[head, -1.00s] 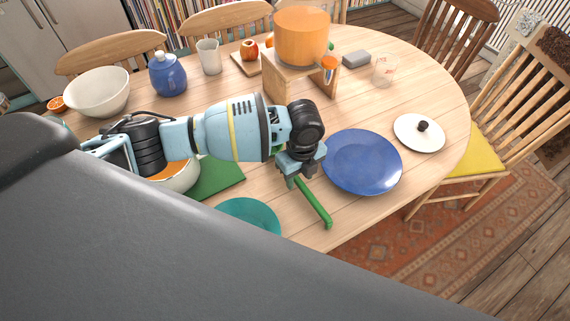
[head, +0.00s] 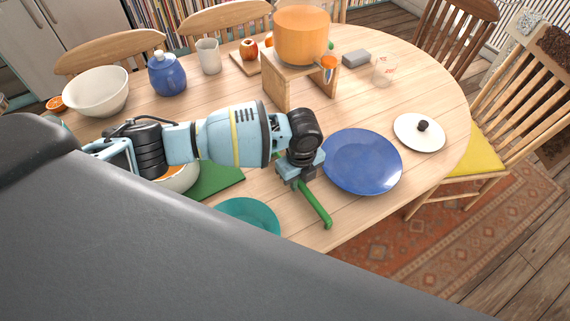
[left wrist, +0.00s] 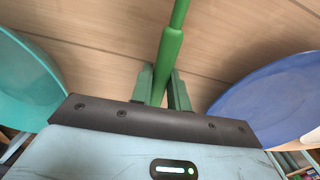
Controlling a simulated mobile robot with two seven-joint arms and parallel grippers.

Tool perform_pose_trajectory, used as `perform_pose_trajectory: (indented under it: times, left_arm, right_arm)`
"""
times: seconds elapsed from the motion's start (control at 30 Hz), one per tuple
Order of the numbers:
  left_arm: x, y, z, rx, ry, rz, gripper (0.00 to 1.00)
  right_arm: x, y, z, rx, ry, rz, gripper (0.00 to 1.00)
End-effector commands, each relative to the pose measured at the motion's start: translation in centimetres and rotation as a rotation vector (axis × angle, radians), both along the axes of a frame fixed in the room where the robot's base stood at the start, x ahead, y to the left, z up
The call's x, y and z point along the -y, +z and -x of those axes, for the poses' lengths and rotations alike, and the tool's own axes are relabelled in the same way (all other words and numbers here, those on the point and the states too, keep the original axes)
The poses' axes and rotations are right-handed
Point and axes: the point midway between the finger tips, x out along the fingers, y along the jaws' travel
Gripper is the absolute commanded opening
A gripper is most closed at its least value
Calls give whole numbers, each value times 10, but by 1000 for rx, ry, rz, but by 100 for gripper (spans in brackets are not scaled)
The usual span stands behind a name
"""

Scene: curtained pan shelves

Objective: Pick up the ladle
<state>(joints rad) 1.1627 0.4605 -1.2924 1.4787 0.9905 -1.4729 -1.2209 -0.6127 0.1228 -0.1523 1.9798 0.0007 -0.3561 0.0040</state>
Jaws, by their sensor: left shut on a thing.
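The ladle is a long green utensil whose handle (head: 317,207) lies on the wooden table between the teal plate and the blue plate. My left gripper (head: 295,184) reaches down over it and is shut on the handle. In the left wrist view, the green handle (left wrist: 168,52) runs up the picture between the two fingers of the left gripper (left wrist: 161,84). The ladle's bowl end is hidden by my gripper and arm in the head view. The handle's free end points toward the near table edge. My right gripper is not in view.
The blue plate (head: 362,162) is close right of the gripper; the teal plate (head: 247,216) is to its left. A green board (head: 215,180) and an orange-filled bowl (head: 180,180) lie under my arm. An orange pot (head: 301,35) stands on a wooden stand (head: 276,92) behind.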

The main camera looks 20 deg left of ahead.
Motion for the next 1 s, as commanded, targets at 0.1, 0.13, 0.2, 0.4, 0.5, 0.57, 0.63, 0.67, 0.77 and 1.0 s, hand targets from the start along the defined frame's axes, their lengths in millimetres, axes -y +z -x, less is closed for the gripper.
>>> perform_pose_trajectory:
  times: [0.1,0.13,0.2,0.4,0.5,0.57,0.63,0.67,0.77,1.0]
  left_arm:
    - [0,1,0,1,0,0,0]
    - [0,1,0,1,0,0,0]
    - [0,3,-1,2,0,0,0]
    - [0,29,-2,7,0,1,0]
    - [0,49,-2,6,-1,2,0]
    - [0,61,-1,7,-1,2,0]
    - [0,73,-2,7,0,1,0]
    - [0,78,-1,6,-1,2,0]
    - [0,90,-1,4,0,1,0]
    - [0,101,0,1,0,0,0]
  right_arm:
    - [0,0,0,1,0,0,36]
    - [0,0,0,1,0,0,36]
    - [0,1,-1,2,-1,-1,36]
    - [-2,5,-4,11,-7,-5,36]
    - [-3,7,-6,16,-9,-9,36]
    - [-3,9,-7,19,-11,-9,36]
    - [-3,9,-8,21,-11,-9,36]
    - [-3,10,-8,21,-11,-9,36]
    - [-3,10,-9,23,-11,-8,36]
    - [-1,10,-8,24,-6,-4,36]
